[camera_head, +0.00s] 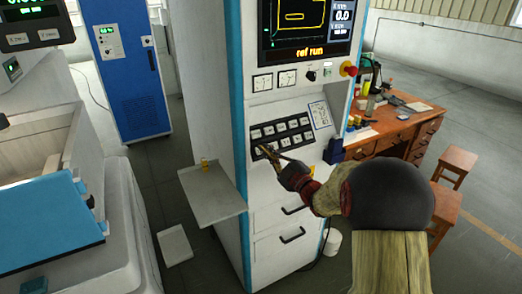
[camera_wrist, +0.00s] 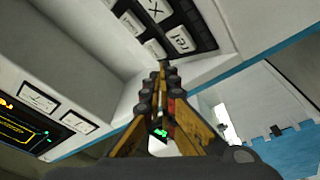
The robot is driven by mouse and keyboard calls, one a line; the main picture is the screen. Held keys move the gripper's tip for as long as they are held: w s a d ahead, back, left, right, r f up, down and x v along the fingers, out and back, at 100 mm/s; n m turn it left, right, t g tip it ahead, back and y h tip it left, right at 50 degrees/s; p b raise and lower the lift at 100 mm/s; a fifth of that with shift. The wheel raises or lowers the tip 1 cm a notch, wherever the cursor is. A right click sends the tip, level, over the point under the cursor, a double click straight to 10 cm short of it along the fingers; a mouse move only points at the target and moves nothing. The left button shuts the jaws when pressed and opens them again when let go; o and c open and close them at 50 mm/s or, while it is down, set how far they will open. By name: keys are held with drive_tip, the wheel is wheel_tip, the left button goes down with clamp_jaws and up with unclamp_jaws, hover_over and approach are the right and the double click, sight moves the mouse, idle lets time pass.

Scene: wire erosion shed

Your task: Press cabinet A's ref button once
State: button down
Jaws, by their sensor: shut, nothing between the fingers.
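The white and blue cabinet (camera_head: 207,75) stands in the middle of the head view, with a black keypad (camera_head: 281,131) of several white buttons on its sloped front. Its screen (camera_head: 305,28) reads "ref run" in yellow. In the wrist view the ref button (camera_wrist: 181,40) is a white key at the keypad's end, just beyond my fingertips. My gripper (camera_head: 265,149) is shut and empty, its tips at the keypad's lower left corner. It also shows in the wrist view (camera_wrist: 162,66). I cannot tell whether the tips touch the button. No letter A is readable on the cabinet.
A grey shelf (camera_head: 212,205) juts out left of the keypad. A wooden desk (camera_head: 400,132) and stools (camera_head: 459,160) stand at the right. A blue cabinet (camera_head: 130,75) stands behind left, a machine (camera_head: 50,225) at near left.

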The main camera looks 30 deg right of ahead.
drive_tip(key=shift+s+r, duration=0.75)
drive_tip(key=shift+s, duration=0.3)
